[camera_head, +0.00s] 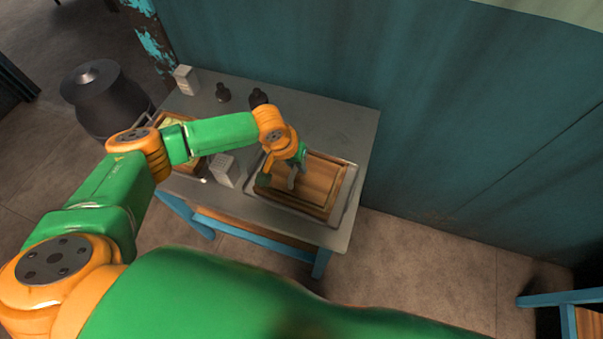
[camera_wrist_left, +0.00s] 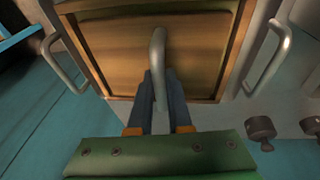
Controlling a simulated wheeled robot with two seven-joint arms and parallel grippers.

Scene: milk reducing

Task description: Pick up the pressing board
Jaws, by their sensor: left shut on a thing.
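The pressing board (camera_head: 321,180) is a wooden panel with a metal handle on top. It lies in a wooden frame on a metal tray (camera_head: 339,216) at the table's right side. In the left wrist view the board (camera_wrist_left: 200,58) fills the upper middle, with its curved handle (camera_wrist_left: 157,50) standing at its centre. My left gripper (camera_head: 294,176) is over the board, and its fingers (camera_wrist_left: 158,88) are shut on the handle. Whether the board is lifted off the frame I cannot tell. My right gripper is in neither view.
The grey table (camera_head: 335,120) stands by a teal wall. A dark pot (camera_head: 100,98) is beyond the left edge. The tray has side handles (camera_wrist_left: 270,60).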

